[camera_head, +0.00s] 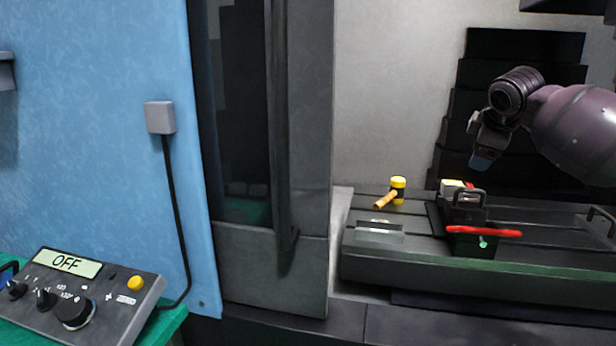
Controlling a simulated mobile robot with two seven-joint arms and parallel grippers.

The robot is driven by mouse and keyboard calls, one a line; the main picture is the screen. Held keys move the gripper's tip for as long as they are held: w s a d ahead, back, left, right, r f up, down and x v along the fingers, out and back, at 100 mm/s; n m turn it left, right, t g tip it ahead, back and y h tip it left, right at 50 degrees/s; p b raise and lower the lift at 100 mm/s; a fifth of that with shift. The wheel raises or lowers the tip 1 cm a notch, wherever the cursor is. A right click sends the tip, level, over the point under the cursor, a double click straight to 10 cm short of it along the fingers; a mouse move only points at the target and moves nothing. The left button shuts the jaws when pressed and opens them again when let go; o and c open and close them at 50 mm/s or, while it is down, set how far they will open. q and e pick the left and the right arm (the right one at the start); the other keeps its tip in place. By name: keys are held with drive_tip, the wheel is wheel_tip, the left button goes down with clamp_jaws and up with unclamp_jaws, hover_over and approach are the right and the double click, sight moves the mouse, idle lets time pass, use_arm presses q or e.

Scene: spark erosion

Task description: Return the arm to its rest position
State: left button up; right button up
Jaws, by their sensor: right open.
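My right arm comes in from the right edge, and its gripper (482,160) hangs in the air above the machine table, fingers tilted downward. It is open and empty, apart from everything below it. Below and to its left, a mallet (398,189) with a yellow-and-black head and wooden handle lies on the slotted table (400,262). A dark vise (465,212) with a red handle (484,232) stands on the table below the gripper and holds a pale block (451,187). My left gripper is not in view.
A tall grey door frame (302,150) stands left of the table. A control box (82,295) reading OFF sits on a green surface at lower left, beside a blue panel (90,120) with a grey box (160,117) and black cable. Air left of the gripper is clear.

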drive_tip(key=a+f+t+y, duration=0.45)
drive_tip(key=a+f, duration=0.45)
drive_tip(key=a, duration=0.4)
drive_tip(key=s+a+f+t+y+p, duration=0.25)
drive_tip(key=s+a+f, duration=0.4)
drive_tip(key=f, duration=0.35)
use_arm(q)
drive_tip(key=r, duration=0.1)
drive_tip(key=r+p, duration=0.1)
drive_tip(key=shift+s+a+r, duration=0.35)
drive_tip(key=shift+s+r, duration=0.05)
use_arm(e)
drive_tip(key=s+d+f+m+g+h, duration=0.1)
drive_tip(key=s+d+f+m, duration=0.2)
drive_tip(key=s+f, duration=0.6)
drive_tip(key=s+d+f+m+g+h, duration=0.1)
drive_tip(key=s+f, duration=0.8)
drive_tip(key=s, duration=1)
drive_tip(key=s+d+f+m+g+h, duration=0.1)
drive_tip(key=s+d+f+m+h, duration=0.2)
drive_tip(key=s+f, duration=0.7)
drive_tip(key=s+d+m, duration=0.2)
drive_tip(key=s+m, duration=0.1)
drive_tip(key=shift+s+m+g, duration=0.3)
drive_tip(key=shift+s, duration=0.1)
drive_tip(key=shift+d+f, duration=0.1)
